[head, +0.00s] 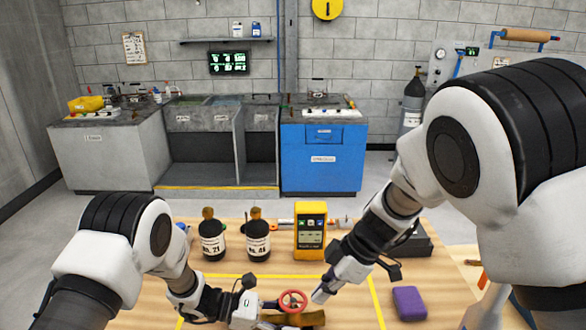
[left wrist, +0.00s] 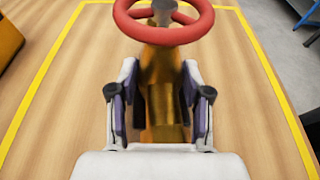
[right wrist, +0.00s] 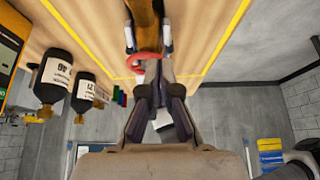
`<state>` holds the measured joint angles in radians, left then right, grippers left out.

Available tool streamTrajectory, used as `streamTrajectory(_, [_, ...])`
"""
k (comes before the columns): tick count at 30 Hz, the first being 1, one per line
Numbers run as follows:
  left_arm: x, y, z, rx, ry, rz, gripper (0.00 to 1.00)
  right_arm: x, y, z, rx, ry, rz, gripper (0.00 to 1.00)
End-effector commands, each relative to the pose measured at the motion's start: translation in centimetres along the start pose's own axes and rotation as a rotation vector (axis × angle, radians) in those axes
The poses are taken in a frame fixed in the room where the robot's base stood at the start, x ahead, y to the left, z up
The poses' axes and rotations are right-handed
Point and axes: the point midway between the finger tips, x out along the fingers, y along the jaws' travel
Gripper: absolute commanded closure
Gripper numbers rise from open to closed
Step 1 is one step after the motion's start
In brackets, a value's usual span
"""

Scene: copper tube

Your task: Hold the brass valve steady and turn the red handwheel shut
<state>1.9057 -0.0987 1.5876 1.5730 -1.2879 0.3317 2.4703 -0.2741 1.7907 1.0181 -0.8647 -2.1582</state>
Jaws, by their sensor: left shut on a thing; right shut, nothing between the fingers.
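The brass valve (left wrist: 160,70) stands over the wooden table, with the red handwheel (left wrist: 133,27) on top. My left gripper (left wrist: 160,105) is shut on the valve body, one finger on each side below the wheel. In the head view the handwheel (head: 293,301) shows at the front of the table, with the brass body (head: 312,319) partly hidden below. My right gripper (head: 320,294) is shut and empty, just right of the handwheel. In the right wrist view its fingertips (right wrist: 160,88) are close to the wheel (right wrist: 143,59); contact cannot be told.
Two dark bottles (head: 212,240) (head: 258,240) and a yellow meter (head: 310,232) stand behind the valve. A purple block (head: 409,303) lies to the right. Yellow tape (head: 375,297) marks an area around the valve. The table between valve and bottles looks clear.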

Motion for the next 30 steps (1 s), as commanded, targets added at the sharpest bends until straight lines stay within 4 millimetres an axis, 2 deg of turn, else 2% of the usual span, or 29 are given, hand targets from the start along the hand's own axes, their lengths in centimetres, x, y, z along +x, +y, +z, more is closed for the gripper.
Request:
streamTrajectory(6, [0.0, 0.0, 0.0, 0.0, 0.0, 0.0, 0.71, -2.2, 0.0, -1.2, -0.001, -0.001, 0.001, 1.0])
streamTrajectory(14, [0.0, 0.0, 0.0, 0.0, 0.0, 0.0, 0.71, -2.3, 0.0, -1.3, 0.0, 0.0, -0.001, 1.0])
streamTrajectory(21, [0.0, 0.0, 0.0, 0.0, -0.001, 0.0, 0.71, -2.9, 3.8, -2.1, -0.002, 0.002, 0.0, 1.0])
streamTrajectory(26, [0.0, 0.0, 0.0, 0.0, 0.0, 0.0, 0.71, -1.9, 4.0, -1.6, 0.001, 0.0, -0.003, 1.0])
streamTrajectory(30, [0.0, 0.0, 0.0, 0.0, 0.0, 0.0, 0.71, -0.1, 3.9, -0.6, 0.002, 0.0, -0.004, 1.0])
